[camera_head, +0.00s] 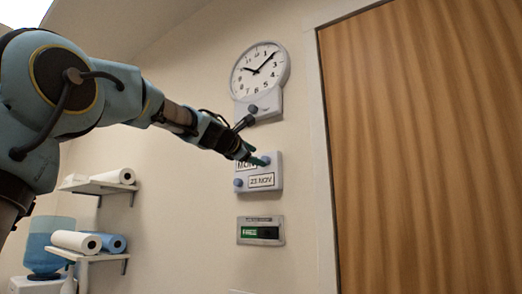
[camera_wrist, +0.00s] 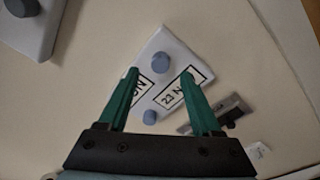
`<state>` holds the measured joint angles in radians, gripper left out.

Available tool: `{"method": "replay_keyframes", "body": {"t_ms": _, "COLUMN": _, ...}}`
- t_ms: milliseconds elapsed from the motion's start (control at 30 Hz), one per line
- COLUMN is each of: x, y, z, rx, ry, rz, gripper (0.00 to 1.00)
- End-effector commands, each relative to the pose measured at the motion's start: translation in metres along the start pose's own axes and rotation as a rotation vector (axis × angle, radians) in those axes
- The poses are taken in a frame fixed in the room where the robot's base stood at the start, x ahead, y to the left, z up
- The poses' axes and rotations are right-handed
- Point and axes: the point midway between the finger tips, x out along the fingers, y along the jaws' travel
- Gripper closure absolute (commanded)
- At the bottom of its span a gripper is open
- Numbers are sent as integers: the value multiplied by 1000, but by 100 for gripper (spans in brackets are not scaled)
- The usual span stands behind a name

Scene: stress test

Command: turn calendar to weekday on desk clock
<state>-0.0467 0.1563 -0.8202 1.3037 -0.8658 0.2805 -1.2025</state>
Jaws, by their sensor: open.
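A white calendar box (camera_head: 275,181) hangs on the wall below a round clock (camera_head: 260,70). Its upper window reads "MON", partly hidden by my gripper, and its lower window reads "23 NOV". A blue-grey upper knob (camera_head: 265,160) sits right of the weekday window, and a lower knob (camera_head: 238,182) sits left of the date window. My gripper (camera_head: 258,160) is at the upper part of the box. In the wrist view the green fingers of my gripper (camera_wrist: 160,74) are open, with the upper knob (camera_wrist: 160,62) between and just beyond their tips; contact cannot be told.
The clock's lower housing has another knob (camera_head: 252,109) above the calendar. A grey panel with a green slider (camera_head: 248,231) is below it. A wooden door (camera_head: 420,140) is at right. Shelves (camera_head: 100,187) with rolls and a blue water jug (camera_head: 45,246) stand at left.

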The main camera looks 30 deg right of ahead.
Motion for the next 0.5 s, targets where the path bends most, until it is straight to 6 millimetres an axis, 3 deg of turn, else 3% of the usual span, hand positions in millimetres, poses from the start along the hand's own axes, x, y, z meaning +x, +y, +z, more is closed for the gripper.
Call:
{"method": "replay_keyframes", "body": {"t_ms": 200, "x": 29, "y": 3, "z": 2, "rx": -1, "ry": -1, "rz": -1, "gripper": 34}}
{"method": "replay_keyframes", "body": {"t_ms": 500, "x": 41, "y": 0, "z": 0, "rx": 2, "ry": 0, "rz": 0, "gripper": 34}}
